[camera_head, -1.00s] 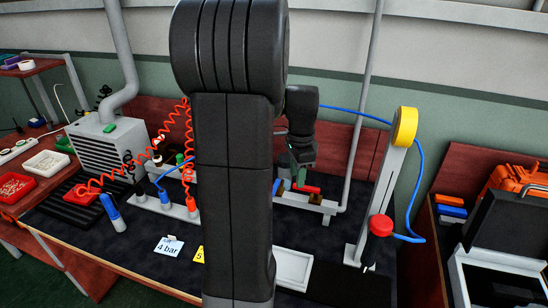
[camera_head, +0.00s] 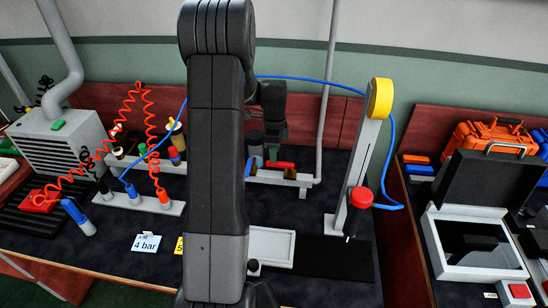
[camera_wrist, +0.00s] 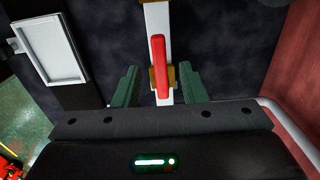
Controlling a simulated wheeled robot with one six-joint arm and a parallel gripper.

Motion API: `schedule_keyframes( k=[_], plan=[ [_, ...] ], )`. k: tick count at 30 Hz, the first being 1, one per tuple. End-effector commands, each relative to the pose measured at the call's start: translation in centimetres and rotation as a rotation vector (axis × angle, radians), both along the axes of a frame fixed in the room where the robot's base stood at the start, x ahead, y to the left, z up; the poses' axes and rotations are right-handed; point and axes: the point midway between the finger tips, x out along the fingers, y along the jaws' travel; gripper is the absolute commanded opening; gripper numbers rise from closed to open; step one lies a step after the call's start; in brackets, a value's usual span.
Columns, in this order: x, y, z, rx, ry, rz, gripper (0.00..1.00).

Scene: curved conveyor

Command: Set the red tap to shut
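The red tap lever (camera_head: 280,165) shows on a pale rail (camera_head: 300,180) at the back of the bench, just below my gripper (camera_head: 273,152). In the wrist view the red lever (camera_wrist: 158,65) lies lengthwise along the white rail (camera_wrist: 158,18), over a brass body (camera_wrist: 152,80). My gripper (camera_wrist: 159,87) is open, with one green finger on each side of the lever's near end. Gaps show between the fingers and the lever, and nothing is held. My arm hides part of the bench in the head view.
A grey post with a yellow disc (camera_head: 380,98) and red knob (camera_head: 361,197) stands right of the rail. A vertical grey pipe (camera_head: 327,100) rises behind it. A white tray (camera_head: 270,245) lies in front. Blue hose (camera_head: 300,80) arcs across behind my arm.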

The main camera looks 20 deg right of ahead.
Motion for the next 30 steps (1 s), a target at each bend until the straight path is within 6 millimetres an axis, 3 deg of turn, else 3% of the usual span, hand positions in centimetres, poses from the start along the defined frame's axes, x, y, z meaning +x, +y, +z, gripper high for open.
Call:
schedule_keyframes(
  k=[7, 19, 25, 30],
  plan=[
    [-0.1, 0.0, -3.2, 0.002, 0.003, 0.001, 0.38],
    [0.0, 0.0, -3.9, 0.000, 0.000, 0.001, 0.38],
    [0.0, 0.0, -3.9, 0.000, 0.000, 0.001, 0.00],
    [0.0, 0.0, -3.8, 0.000, 0.000, 0.001, 0.00]
  ],
)
